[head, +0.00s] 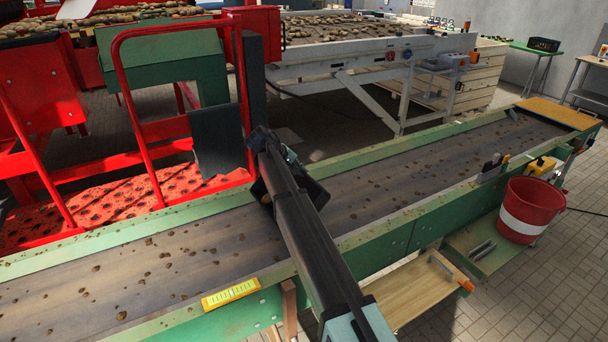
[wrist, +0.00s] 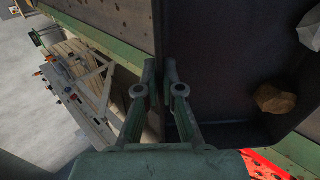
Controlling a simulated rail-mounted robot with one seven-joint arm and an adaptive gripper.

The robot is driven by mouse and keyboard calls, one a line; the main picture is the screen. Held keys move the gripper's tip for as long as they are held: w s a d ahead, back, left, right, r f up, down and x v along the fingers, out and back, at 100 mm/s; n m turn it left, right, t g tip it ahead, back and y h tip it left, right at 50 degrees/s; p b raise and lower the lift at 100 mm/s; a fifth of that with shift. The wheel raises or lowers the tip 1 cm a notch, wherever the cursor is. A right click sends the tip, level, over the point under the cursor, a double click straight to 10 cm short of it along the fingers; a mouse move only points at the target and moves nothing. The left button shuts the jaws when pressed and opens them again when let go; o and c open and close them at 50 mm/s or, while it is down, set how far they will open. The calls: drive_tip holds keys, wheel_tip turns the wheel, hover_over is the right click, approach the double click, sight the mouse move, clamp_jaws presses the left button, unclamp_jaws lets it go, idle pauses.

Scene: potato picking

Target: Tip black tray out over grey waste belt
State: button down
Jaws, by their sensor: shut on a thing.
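The black tray (head: 317,192) is over the grey waste belt (head: 190,247) in the head view, mostly hidden behind my arm. Its tilt and its gap above the belt are hard to tell there. In the wrist view, my gripper (wrist: 160,70) is shut on the tray's wall, and the dark inside of the tray (wrist: 220,75) lies to the right of the fingers. A brown potato-like lump (wrist: 275,98) and a pale, whitish piece (wrist: 311,30) are in the tray. The fingers are hidden in the head view.
A green side rail (head: 400,212) borders the belt, which carries scattered small brown clods. A red guard rail (head: 160,130) stands close behind my arm.

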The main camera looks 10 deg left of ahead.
drive_tip(key=s+a+r+t+h+b, duration=0.2)
drive_tip(key=s+a+t+h+b, duration=0.6)
drive_tip(key=s+a+b, duration=0.3)
drive_tip(key=s+a+h, duration=0.1)
drive_tip(key=s+a, duration=0.1)
drive_tip(key=a, duration=0.1)
drive_tip(key=shift+a+b, duration=0.3)
drive_tip(key=shift+b, duration=0.05)
idle(1.0)
idle(0.9)
drive_tip(key=shift+r+b, duration=0.35)
drive_tip(key=shift+r, duration=0.15)
idle(0.6)
